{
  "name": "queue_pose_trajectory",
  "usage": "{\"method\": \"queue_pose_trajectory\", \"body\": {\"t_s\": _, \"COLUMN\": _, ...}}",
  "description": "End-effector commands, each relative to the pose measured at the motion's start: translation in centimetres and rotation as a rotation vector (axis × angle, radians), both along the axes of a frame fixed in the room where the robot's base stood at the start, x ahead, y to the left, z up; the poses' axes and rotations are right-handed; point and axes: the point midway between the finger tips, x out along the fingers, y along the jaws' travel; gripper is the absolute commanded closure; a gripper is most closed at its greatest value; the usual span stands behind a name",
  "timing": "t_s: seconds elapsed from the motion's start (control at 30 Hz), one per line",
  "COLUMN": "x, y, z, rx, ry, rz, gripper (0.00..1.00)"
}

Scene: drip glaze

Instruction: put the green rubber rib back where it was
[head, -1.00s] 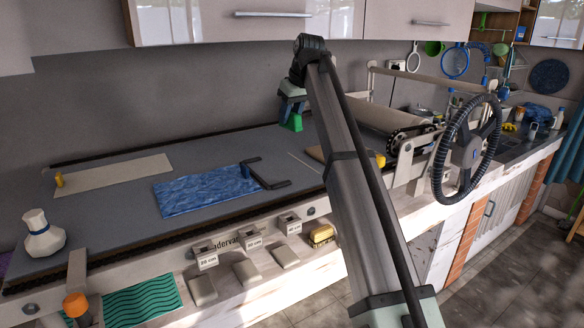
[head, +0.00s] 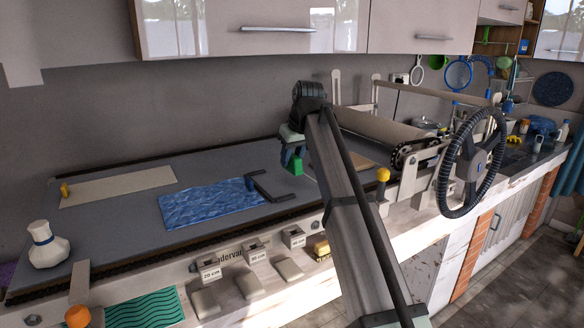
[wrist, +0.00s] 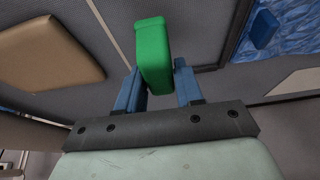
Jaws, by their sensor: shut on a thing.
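The green rubber rib (head: 297,163) is held between the blue fingers of my gripper (head: 289,158), over the grey table bed (head: 130,222). In the wrist view the rib (wrist: 153,52) sticks out beyond the fingers of my gripper (wrist: 157,80), which are closed against it. The rib appears above the bed's surface; I cannot tell how high. No marked place for the rib can be made out.
A blue crinkled sheet (head: 205,205) with a black bracket (head: 262,187) lies left of my gripper. A brown board (wrist: 45,45) lies to the other side, partly behind my arm. A roller (head: 375,128) and wheel (head: 472,163) stand right. The back-left bed holds a beige slab (head: 115,187).

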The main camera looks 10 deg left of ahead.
Motion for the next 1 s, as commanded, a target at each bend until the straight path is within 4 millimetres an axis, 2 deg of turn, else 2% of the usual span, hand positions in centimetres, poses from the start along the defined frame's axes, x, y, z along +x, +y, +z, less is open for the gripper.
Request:
{"method": "queue_pose_trajectory", "body": {"t_s": 0.23, "x": -0.1, "y": 0.0, "z": -3.0, "rx": -0.001, "ry": 0.001, "rz": 0.0, "gripper": 0.88}}
{"method": "queue_pose_trajectory", "body": {"t_s": 0.67, "x": 0.0, "y": 0.0, "z": -3.5, "rx": 0.0, "ry": 0.0, "rz": 0.0, "gripper": 0.88}}
{"method": "queue_pose_trajectory", "body": {"t_s": 0.7, "x": 0.0, "y": 0.0, "z": -3.5, "rx": 0.0, "ry": 0.0, "rz": 0.001, "gripper": 0.63}}
{"method": "queue_pose_trajectory", "body": {"t_s": 0.93, "x": 0.0, "y": 0.0, "z": -3.5, "rx": 0.0, "ry": 0.0, "rz": 0.001, "gripper": 0.41}}
{"method": "queue_pose_trajectory", "body": {"t_s": 1.0, "x": 0.0, "y": 0.0, "z": -3.5, "rx": 0.0, "ry": 0.0, "rz": 0.001, "gripper": 0.38}}
